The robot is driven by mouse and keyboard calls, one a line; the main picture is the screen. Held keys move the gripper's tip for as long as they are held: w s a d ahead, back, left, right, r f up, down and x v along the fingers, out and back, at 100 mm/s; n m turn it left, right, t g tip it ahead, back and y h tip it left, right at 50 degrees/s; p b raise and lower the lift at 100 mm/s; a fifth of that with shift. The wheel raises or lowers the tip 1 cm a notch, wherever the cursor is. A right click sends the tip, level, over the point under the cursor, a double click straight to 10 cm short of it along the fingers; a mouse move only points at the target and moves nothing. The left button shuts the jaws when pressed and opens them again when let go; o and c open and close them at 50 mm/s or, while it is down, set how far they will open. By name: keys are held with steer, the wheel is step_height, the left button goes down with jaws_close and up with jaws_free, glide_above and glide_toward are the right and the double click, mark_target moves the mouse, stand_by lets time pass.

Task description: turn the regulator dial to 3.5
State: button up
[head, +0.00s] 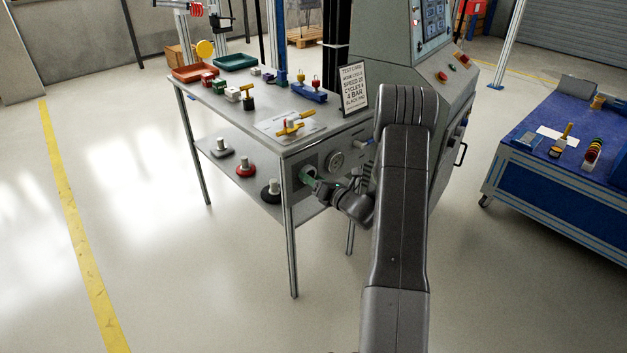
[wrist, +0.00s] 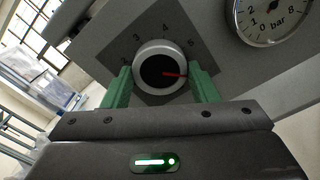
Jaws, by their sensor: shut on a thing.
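The regulator dial (wrist: 161,70) is a round knob with a pale rim, a black face and a red pointer. It sits on a dark scale plate (wrist: 120,45) with numbers around it. The pointer aims right and slightly down in the wrist view, below the 5 mark. My gripper (wrist: 161,82) is shut on the knob, one green finger on each side. In the head view, my gripper (head: 316,182) reaches the front panel under the table top. The dial is mostly hidden there. A pressure gauge (wrist: 274,16) marked bar is beside the dial; its needle reading is unclear.
The grey table (head: 330,122) carries trays, small blocks and a test card (head: 354,88). Several weights (head: 246,169) stand on its lower shelf. A control cabinet (head: 440,90) is at its right. A blue workbench (head: 560,190) stands further right. The left floor is clear.

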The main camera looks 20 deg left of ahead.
steer(key=shift+f, duration=0.15)
steer(key=n+b, duration=2.1)
steer(key=n, duration=0.1)
stand_by(0.4)
steer(key=o, duration=1)
steer(key=shift+c, duration=0.2)
steer(key=shift+d+r, duration=0.15)
steer(key=shift+r, duration=0.05)
steer(key=p+v, duration=0.3)
steer(key=v, duration=1)
steer(key=shift+d, duration=0.3)
